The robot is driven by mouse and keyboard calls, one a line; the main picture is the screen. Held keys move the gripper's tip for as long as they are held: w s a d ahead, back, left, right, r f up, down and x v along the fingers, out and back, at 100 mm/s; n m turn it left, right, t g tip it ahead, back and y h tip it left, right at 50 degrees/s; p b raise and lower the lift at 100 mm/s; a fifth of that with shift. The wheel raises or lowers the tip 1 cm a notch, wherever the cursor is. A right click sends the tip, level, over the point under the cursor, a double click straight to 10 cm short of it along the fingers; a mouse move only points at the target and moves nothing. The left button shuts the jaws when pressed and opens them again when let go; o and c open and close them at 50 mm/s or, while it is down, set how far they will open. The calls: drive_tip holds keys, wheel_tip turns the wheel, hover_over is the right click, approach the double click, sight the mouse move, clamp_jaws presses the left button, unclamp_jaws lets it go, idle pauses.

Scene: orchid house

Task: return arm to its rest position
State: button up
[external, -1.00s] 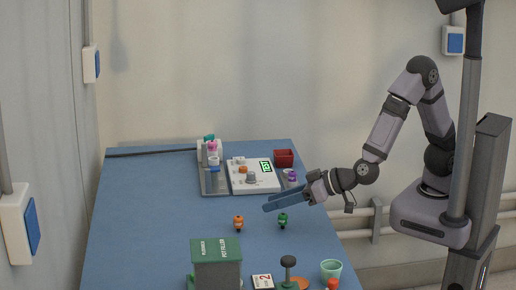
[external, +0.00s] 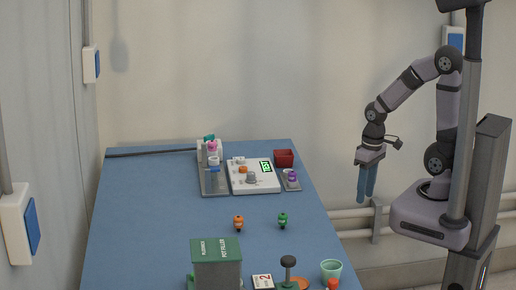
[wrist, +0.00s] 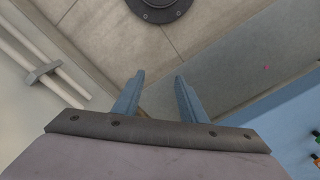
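My gripper (external: 367,184) hangs with its blue fingers pointing down, off the right side of the blue table. In the wrist view my gripper (wrist: 158,82) has its two fingers apart, with nothing between them. The floor shows below the fingers. My arm is folded back near its base, the elbow raised high.
The blue table (external: 150,220) holds a white device (external: 255,187), a red box (external: 284,158), an orange figure (external: 238,223), a green figure (external: 283,220), a green-lidded bin (external: 216,262) and a green cup (external: 331,271). Wall pipes (external: 345,214) run behind my gripper.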

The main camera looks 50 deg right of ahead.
wheel_tip(320, 180, up, 12)
drive_tip(key=s+d+p, duration=0.1)
drive_tip(key=d+p, duration=0.1)
drive_tip(key=p, duration=1)
drive_tip(key=shift+s+g+h+p, duration=0.3)
drive_tip(key=shift+s+p, duration=0.1)
